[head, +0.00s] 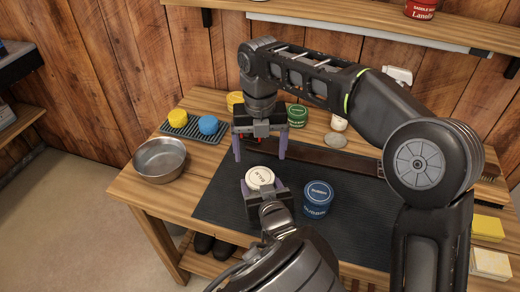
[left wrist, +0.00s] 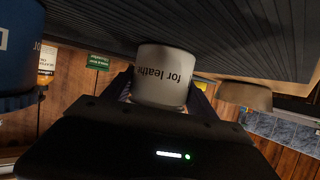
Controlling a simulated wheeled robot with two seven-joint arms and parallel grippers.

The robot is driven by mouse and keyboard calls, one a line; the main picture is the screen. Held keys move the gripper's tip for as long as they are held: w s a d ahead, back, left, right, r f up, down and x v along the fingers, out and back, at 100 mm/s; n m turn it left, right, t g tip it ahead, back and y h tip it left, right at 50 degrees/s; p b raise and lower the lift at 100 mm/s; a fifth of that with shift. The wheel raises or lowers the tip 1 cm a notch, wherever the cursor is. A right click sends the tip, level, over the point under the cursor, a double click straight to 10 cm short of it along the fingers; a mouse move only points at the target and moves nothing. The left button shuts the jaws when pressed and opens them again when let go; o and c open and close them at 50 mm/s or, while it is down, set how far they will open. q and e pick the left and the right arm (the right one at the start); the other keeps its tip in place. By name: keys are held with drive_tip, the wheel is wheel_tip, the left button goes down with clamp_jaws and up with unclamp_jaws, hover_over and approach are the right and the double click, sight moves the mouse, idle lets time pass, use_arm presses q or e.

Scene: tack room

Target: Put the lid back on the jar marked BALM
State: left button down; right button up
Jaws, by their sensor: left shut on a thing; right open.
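A white jar with a pale lid-like top (head: 260,177), its lettering appearing to read BALM, is over the dark mat in the head view. In the left wrist view the jar's white side (left wrist: 163,75) reads "for leath…". My left gripper (head: 263,188) is shut around the jar's side, one finger on each side. The jar looks upright. My right gripper (head: 260,157) is open, fingers pointing down, just above and behind the jar, with nothing seen between its fingers. The seam between top and jar is too small to make out.
A blue jar (head: 318,198) stands close right of the white one on the mat (head: 225,195). A metal bowl (head: 160,158) is at left. A green tin (head: 297,115), a grey disc (head: 335,140) and a brown strap (head: 325,157) lie behind. The mat's left part is clear.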

sight(260, 177)
drive_tip(key=shift+f, duration=3.9)
drive_tip(key=shift+c, duration=0.4)
drive_tip(key=c, duration=1.3)
drive_tip(key=o, duration=1.4)
drive_tip(key=shift+o, duration=0.2)
drive_tip(key=shift+r, duration=0.1)
drive_tip(key=shift+r, duration=2.2)
drive_tip(key=shift+o, duration=0.5)
